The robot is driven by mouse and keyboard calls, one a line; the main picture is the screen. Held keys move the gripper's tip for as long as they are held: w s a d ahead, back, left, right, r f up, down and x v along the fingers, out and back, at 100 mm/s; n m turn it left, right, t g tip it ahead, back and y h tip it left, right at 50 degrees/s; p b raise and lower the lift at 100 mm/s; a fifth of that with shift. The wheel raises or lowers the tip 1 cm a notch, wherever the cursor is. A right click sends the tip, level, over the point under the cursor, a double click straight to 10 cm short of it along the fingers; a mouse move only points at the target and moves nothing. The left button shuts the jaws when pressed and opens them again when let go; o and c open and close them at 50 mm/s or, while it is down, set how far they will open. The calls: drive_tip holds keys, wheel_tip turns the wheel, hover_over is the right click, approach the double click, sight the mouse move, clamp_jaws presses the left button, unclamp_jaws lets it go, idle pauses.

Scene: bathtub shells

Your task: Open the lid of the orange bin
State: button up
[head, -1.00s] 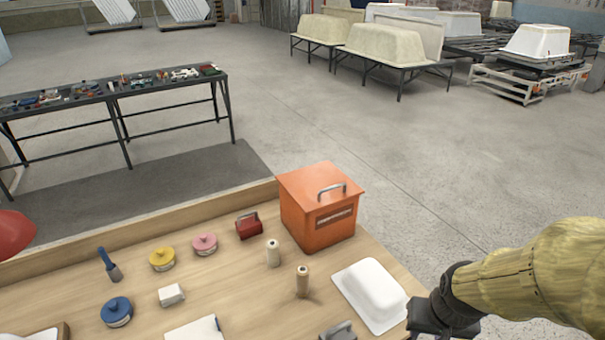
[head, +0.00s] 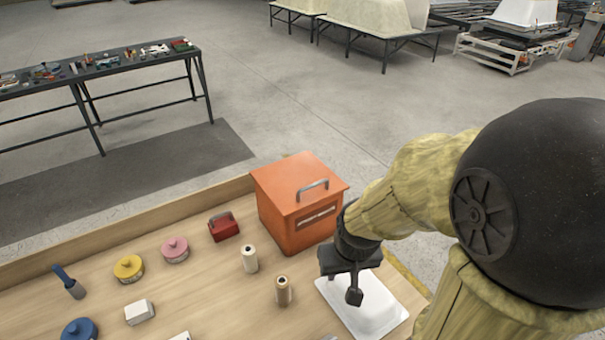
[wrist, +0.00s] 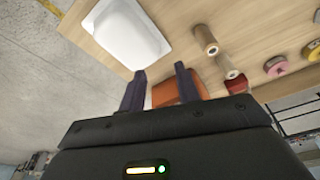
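The orange bin (head: 285,215) stands at the back right of the wooden workbench. Its lid (head: 280,180) is closed and has a grey metal handle (head: 312,188) on top near the front right. My gripper (head: 354,290) is right of and nearer than the bin, above a white tub-shaped shell, apart from the handle. In the wrist view the two dark fingers of my gripper (wrist: 160,80) are spread apart with nothing between them. Part of the orange bin (wrist: 180,84) shows behind and between them; the rest is hidden by my gripper.
The white shell (head: 365,305) lies in front of the bin. A tan spool (head: 283,291), a pale spool (head: 249,259) and a red box (head: 223,228) stand left of it. Pink (head: 175,249) and yellow (head: 128,268) round containers lie farther left. Open floor lies beyond the bench.

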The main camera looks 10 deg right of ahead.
wheel_tip(320, 180, up, 16)
drive_tip(key=r+n, duration=0.1)
drive_tip(key=n, duration=2.2)
hover_over(315, 186)
drive_tip(key=s+d, duration=0.1)
drive_tip(key=s, duration=0.2)
drive_tip(key=shift+d+f+g+y, duration=0.1)
drive_tip(key=shift+f+g+y, duration=0.2)
drive_tip(key=shift+y, duration=0.1)
drive_tip(key=shift+m, duration=0.3)
drive_tip(key=w+f, duration=0.1)
drive_tip(key=f, duration=0.4)
drive_tip(key=w+a+f+p, duration=0.1)
drive_tip(key=f, duration=0.5)
drive_tip(key=w+f+p, duration=0.1)
drive_tip(key=f, duration=0.5)
drive_tip(key=shift+a, duration=0.15)
